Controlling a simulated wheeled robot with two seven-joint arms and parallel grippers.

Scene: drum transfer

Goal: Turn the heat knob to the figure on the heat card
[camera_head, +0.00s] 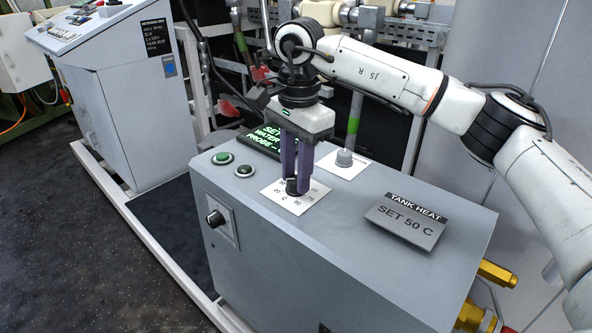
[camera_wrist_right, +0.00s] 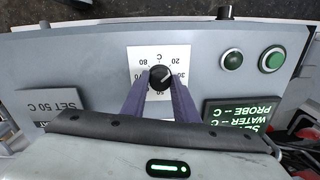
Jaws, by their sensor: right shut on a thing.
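The heat knob (camera_head: 291,187) is a small black knob on a white dial plate (camera_head: 285,206) on top of the grey cabinet. My right gripper (camera_head: 297,184) points down with its purple fingers shut on the knob. In the right wrist view the knob (camera_wrist_right: 160,77) sits between the fingertips; a pale line on it seems to point up and right, toward the 20 and 30 marks. The fingers hide some figures. The heat card (camera_head: 405,222) stands at the right of the cabinet top and reads "TANK HEAT, SET 50 C". My left gripper is not in view.
A green-lit display (camera_head: 262,143) stands behind the dial, with a green button (camera_head: 222,158) and a dark button (camera_head: 244,171) to its left. A grey knob (camera_head: 344,158) on a white plate is behind right. Another black knob (camera_head: 215,218) is on the cabinet's side.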

